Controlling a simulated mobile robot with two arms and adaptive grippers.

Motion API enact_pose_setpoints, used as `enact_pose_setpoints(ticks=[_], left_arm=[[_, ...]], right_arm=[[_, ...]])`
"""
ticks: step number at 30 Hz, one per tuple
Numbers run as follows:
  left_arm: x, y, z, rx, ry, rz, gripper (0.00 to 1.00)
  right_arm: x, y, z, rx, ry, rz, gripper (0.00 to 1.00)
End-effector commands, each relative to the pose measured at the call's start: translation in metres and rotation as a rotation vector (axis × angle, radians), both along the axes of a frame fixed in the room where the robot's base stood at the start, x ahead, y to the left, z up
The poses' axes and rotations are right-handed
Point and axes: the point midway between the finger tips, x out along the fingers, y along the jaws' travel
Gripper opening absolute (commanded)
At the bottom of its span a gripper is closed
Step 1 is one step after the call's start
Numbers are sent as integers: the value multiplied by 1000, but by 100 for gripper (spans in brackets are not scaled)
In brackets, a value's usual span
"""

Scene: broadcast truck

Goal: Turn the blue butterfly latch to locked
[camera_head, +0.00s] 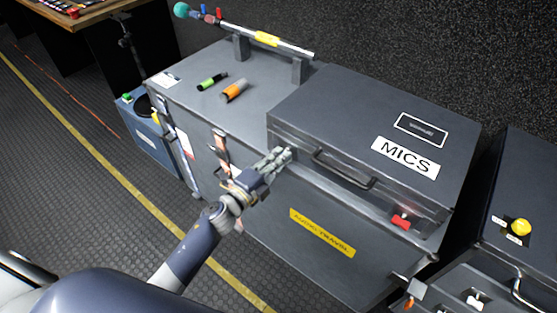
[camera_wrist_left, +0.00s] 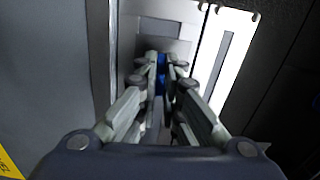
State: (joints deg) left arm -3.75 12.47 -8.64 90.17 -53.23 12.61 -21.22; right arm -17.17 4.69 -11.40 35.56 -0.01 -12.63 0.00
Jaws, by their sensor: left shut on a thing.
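The blue butterfly latch (camera_wrist_left: 161,74) shows as a narrow blue piece between the fingertips in the left wrist view. It sits before a grey metal plate, and the fingers cover most of it. My left gripper (camera_head: 283,155) reaches the front left of the MICS case in the head view. It also shows in the left wrist view (camera_wrist_left: 161,72), with its fingertips shut on the blue latch. In the head view the gripper hides the latch, so I cannot tell its angle. My right gripper is in neither view.
The grey MICS case (camera_head: 330,97) has a dark handle (camera_head: 342,170) and a red latch (camera_head: 401,221) to the right of my gripper. The lower case bears a yellow label (camera_head: 322,232). A microphone pole (camera_head: 267,39) and two markers lie on the case top behind.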

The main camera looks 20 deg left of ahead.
Motion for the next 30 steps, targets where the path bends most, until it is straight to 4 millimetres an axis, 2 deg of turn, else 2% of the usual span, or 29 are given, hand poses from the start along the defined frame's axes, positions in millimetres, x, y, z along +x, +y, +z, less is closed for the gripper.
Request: enact_pose_setpoints(ticks=[7, 22, 25, 30], left_arm=[[0, -2, 1, 70, -30, -4, 0], [0, -2, 2, 87, -35, -5, 0], [0, -2, 1, 86, -35, -4, 25], [0, -1, 1, 86, -33, -3, 27]], right_arm=[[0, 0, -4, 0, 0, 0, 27], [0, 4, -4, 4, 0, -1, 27], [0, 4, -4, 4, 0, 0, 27], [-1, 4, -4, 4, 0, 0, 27]])
